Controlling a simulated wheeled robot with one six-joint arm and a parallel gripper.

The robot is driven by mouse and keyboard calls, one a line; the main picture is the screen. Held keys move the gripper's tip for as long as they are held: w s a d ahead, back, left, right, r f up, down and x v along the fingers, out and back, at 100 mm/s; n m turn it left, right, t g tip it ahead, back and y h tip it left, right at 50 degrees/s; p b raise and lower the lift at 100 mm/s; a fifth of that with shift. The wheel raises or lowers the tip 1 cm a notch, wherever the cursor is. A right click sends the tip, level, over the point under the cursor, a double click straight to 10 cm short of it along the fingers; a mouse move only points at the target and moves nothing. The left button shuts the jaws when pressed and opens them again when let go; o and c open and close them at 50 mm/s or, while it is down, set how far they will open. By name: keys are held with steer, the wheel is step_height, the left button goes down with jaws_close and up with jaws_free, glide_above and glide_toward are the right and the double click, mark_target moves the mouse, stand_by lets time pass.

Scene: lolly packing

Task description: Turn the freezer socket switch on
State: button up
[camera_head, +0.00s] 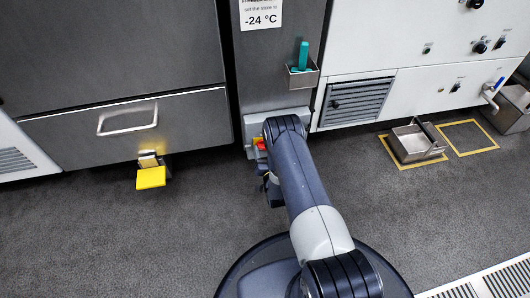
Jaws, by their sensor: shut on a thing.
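The freezer socket (252,124) is a grey box low on the dark column between the freezer drawer and the white cabinet. Its switch (261,145) shows as a small patch of red and yellow at the left edge of my arm. My gripper (264,163) is at the switch, mostly hidden behind my dark arm link, and is shut on it. The fingertips and most of the switch are covered, so its turned position cannot be told.
A yellow pedal (151,177) juts out below the freezer drawer (180,125). A small holder (302,77) with a teal tool (303,56) hangs above the socket. A metal bin (412,143) stands in a yellow floor outline at right. The floor at left is clear.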

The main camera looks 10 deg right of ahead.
steer(key=m, duration=1.3)
steer(key=shift+m, duration=0.4)
stand_by(0.4)
steer(key=o, duration=1)
steer(key=shift+s, duration=0.1)
